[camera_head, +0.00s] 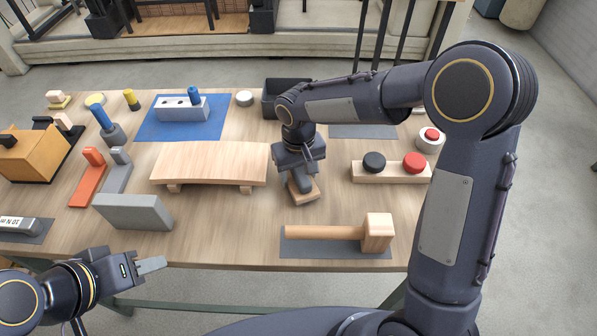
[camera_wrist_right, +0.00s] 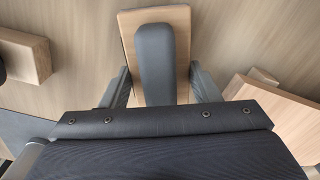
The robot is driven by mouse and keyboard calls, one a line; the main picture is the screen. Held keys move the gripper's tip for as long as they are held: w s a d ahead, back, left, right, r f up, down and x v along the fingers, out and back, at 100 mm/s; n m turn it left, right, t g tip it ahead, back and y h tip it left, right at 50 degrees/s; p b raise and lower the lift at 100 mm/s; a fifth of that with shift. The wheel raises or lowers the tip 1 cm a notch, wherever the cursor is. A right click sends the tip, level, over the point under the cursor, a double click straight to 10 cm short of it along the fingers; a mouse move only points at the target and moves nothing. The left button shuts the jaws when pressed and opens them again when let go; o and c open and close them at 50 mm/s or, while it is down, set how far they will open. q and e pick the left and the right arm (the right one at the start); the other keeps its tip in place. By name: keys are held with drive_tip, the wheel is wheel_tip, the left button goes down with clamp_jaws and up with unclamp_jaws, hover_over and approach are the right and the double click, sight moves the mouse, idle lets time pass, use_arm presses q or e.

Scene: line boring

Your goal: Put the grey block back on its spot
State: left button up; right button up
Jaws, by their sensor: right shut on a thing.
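My right gripper (camera_head: 300,180) is over the middle of the table, pointing down. It is shut on a wooden block with a rounded dark grey grip on top (camera_wrist_right: 158,50), whose wooden base (camera_head: 304,194) shows below the fingers in the head view. I cannot tell whether the base touches the table. A plain grey block (camera_head: 133,212) lies at the front left, apart from both grippers. A lighter grey block (camera_head: 180,108) with holes and a blue peg stands on a blue mat. My left gripper (camera_head: 152,265) is off the table's front edge, with no object visible in it.
A bare grey mat (camera_head: 362,131) lies behind the button board (camera_head: 390,172). A curved wooden stand (camera_head: 212,163) is left of my right gripper. A mallet (camera_head: 340,233) lies in front. A dark bin (camera_head: 286,96) stands at the back, partly hidden by my right arm.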

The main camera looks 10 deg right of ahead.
drive_tip(key=shift+f+b, duration=0.4)
drive_tip(key=shift+f, duration=0.15)
drive_tip(key=o, duration=1.6)
drive_tip(key=shift+c, duration=0.2)
drive_tip(key=shift+r, duration=0.15)
drive_tip(key=shift+r+p, duration=3.35)
drive_tip(key=shift+r, duration=1.05)
